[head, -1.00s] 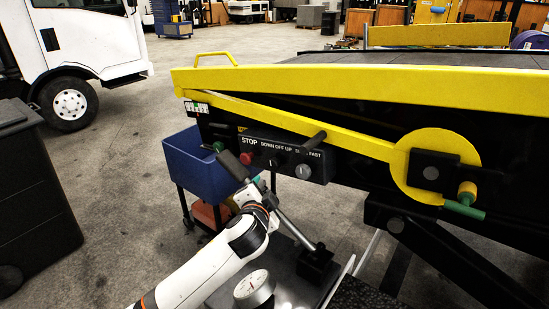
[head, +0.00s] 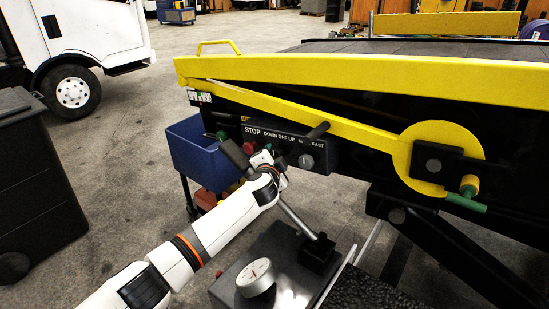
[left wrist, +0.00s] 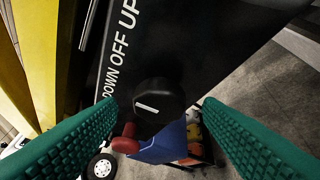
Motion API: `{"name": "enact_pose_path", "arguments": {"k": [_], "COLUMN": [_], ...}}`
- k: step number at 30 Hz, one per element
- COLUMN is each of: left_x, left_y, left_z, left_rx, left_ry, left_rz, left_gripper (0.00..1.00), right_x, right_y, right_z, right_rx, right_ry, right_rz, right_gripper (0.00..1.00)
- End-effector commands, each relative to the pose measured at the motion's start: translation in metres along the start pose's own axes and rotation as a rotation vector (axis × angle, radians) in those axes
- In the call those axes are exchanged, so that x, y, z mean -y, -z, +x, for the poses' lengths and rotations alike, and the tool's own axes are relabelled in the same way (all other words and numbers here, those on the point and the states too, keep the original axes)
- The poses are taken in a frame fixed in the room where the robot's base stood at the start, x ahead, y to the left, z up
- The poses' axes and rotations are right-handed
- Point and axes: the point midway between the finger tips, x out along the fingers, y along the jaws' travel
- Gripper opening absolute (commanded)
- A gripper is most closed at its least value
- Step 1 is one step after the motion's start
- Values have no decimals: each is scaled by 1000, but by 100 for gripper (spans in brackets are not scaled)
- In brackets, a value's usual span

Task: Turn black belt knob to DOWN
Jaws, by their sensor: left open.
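The black belt knob (left wrist: 158,100) is in the left wrist view, beside the labels DOWN, OFF and UP. Its white mark lies nearly level in that picture, square to the row of lettering, which fits OFF. My left gripper (left wrist: 160,108) is open, its green ribbed fingers on either side of the knob; I cannot tell whether they touch it. In the head view my left gripper (head: 265,160) is at the control panel (head: 325,150) and hides the black knob. My right gripper is not in view.
A red stop button (head: 249,148) and a grey speed knob (head: 306,161) flank the gripper. A lever's black grip (head: 235,154) rises close by on the left. The yellow rail (head: 370,80) runs above. A blue bin (head: 190,150) stands behind left.

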Motion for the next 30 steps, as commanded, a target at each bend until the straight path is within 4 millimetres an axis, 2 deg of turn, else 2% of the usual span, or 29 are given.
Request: {"name": "enact_pose_path", "arguments": {"k": [6, 16, 17, 24, 30], "left_x": [0, 0, 0, 0, 0], "left_y": [0, 0, 0, 0, 0], "left_z": [12, 13, 13, 13, 13], "left_rx": [-1, 1, 1, 0, -2], "left_ry": [1, 1, 1, 1, 7], "left_rz": [2, 1, 1, 1, -9], "left_gripper": [61, 61, 57, 18, 16], "right_x": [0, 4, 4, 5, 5], "right_y": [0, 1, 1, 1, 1], "right_z": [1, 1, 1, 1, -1], "right_rx": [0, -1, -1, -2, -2], "right_ry": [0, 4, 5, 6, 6], "right_rz": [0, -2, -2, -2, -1], "right_gripper": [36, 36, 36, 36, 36]}}
